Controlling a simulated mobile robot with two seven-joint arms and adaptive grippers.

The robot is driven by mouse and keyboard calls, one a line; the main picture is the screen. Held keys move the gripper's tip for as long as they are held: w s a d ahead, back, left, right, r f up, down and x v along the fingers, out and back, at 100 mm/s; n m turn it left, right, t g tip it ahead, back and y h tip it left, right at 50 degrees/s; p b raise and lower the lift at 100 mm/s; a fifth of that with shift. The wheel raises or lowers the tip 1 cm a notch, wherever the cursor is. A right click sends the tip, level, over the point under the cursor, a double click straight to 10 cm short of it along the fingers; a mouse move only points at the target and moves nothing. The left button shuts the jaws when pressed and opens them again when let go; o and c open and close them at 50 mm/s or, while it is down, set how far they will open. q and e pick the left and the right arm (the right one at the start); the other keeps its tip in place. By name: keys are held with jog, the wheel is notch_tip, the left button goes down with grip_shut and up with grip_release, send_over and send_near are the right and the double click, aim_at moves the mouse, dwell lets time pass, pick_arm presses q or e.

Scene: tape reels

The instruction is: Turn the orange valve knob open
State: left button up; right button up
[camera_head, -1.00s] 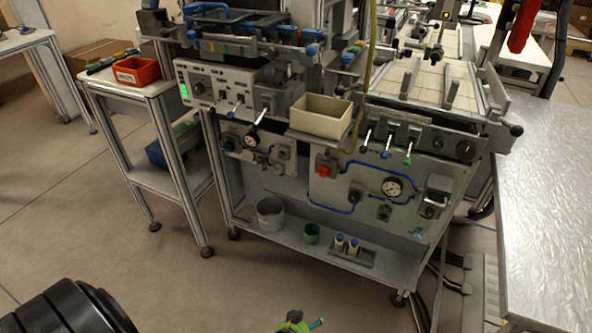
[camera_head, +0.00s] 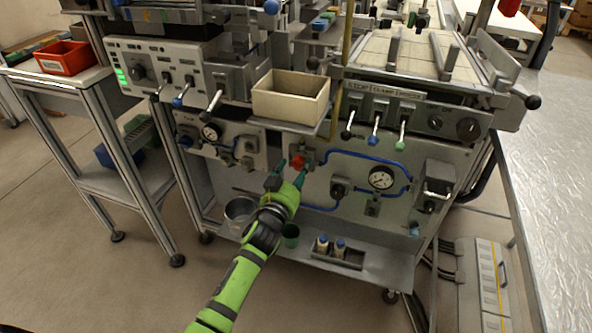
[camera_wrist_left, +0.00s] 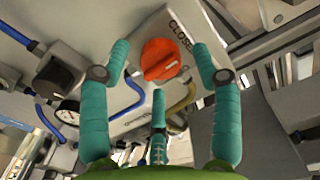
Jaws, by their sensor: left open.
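The orange valve knob (camera_head: 298,161) is on the front panel below the beige bin, partly hidden by my fingers in the head view. In the left wrist view the knob (camera_wrist_left: 160,59) is round with a raised grip bar, beside the word "CLOSE". My left gripper (camera_head: 289,174) is at the panel, just in front of the knob. In the left wrist view its teal fingers (camera_wrist_left: 160,65) are spread, with the knob showing between and beyond the tips. I cannot tell whether any finger touches it. My right gripper is not in view.
The beige bin (camera_head: 291,97) sits on a shelf above the knob. A pressure gauge (camera_head: 381,178) with blue tubing is to the right. Levers (camera_head: 374,126) stick out above. A grey cup (camera_head: 240,212) and small bottles (camera_head: 339,247) stand on the lower shelf.

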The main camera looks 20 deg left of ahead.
pick_arm(q)
jog(key=shift+w, duration=0.5)
jog(key=c, duration=1.1)
jog(key=shift+c, duration=0.2)
